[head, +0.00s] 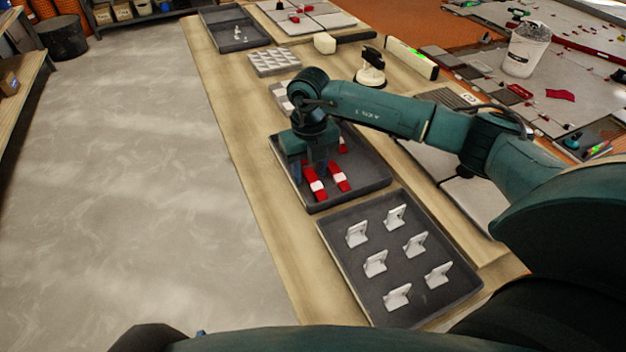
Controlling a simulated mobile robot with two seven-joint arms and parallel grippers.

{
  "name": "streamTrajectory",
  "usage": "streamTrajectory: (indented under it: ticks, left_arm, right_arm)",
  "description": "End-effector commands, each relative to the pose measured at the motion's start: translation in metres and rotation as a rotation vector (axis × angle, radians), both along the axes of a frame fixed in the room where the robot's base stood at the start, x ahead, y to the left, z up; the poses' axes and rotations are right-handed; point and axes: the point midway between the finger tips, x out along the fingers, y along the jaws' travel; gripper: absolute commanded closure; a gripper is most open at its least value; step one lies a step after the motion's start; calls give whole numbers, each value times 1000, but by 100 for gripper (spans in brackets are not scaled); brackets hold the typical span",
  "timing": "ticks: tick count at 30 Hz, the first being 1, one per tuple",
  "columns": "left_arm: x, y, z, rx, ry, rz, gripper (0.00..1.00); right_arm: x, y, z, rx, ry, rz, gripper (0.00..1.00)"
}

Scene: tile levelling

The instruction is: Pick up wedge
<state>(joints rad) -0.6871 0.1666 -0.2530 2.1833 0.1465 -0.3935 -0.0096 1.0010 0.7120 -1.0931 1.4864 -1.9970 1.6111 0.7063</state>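Several red wedges with white parts lie in a dark grey tray (357,187) in the middle of the bench. One wedge (314,184) lies just under my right gripper (311,174), and a second wedge (339,177) lies to its right. More red shows behind, partly hidden by the gripper. My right gripper points down into the tray, its fingers apart near the first wedge. I cannot tell whether they touch it. My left gripper is not in view.
A nearer dark tray (452,292) holds several upright white clips (397,297). Behind stand grey tile spacers (274,62), a suction cup tool (371,68), a level (411,58) and a white bucket (525,50). The floor at left is clear.

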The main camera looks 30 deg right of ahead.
Motion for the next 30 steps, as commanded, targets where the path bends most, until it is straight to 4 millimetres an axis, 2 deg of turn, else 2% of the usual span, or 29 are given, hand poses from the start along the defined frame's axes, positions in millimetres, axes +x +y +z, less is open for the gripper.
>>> streamTrajectory:
  ticks: [2,15,23,26,30]
  left_arm:
    - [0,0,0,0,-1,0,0]
    - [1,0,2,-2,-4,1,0]
    - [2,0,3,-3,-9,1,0]
    - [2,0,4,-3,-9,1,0]
    - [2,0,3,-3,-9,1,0]
  right_arm:
    - [0,0,0,0,0,0,64]
    - [0,0,1,0,-1,0,99]
    - [1,0,5,1,-2,0,99]
    - [1,0,17,1,-5,0,99]
    - [2,0,45,2,-7,0,99]
